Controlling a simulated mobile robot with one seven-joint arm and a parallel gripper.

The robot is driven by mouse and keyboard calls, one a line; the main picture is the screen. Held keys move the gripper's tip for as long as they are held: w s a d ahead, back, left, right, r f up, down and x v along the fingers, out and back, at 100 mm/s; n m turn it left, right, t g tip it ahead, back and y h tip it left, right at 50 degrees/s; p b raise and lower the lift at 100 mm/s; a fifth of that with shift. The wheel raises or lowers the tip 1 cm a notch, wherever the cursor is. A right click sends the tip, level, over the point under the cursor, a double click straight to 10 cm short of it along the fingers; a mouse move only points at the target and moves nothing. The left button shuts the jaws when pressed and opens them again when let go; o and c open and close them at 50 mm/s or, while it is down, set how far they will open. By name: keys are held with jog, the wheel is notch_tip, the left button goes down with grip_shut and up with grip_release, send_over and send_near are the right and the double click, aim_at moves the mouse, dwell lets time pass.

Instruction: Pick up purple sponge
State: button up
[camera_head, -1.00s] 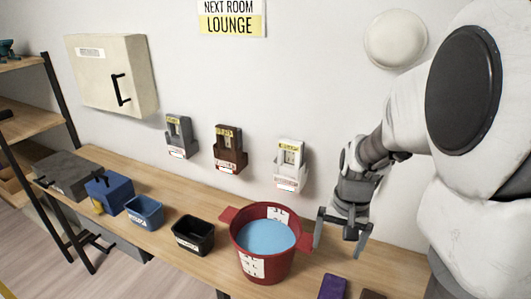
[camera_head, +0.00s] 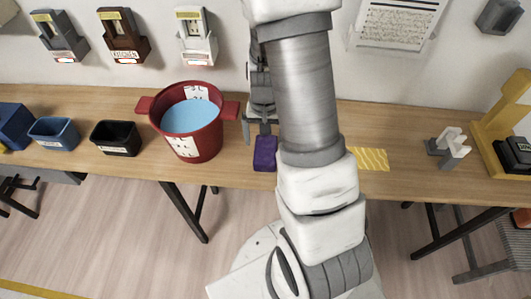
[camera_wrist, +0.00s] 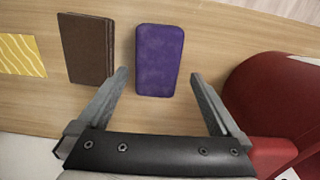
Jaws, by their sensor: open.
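The purple sponge (camera_head: 265,153) lies flat on the wooden table, just right of the red pot. In the wrist view the purple sponge (camera_wrist: 159,60) lies ahead of my gripper (camera_wrist: 160,80), roughly between the lines of its two fingers. My gripper is open and empty, with the fingertips spread wider than the sponge. In the head view my gripper (camera_head: 258,130) is beside the sponge, partly hidden by my arm.
The red pot (camera_head: 205,141) of blue liquid stands close on one side; it also shows in the wrist view (camera_wrist: 270,95). A brown block (camera_wrist: 88,48) lies close beside the sponge, with a yellow patterned piece (camera_head: 371,159) beyond. A black bin (camera_head: 116,137) stands left of the pot.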

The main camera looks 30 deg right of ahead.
aim_at(266, 148)
jog(key=shift+s+d+f+b, duration=0.15)
jog(key=shift+f+b, duration=0.3)
jog(key=shift+f, duration=2.25)
jog(key=shift+c, duration=0.2)
jog(key=c, duration=1.1)
jog(key=shift+r, duration=0.1)
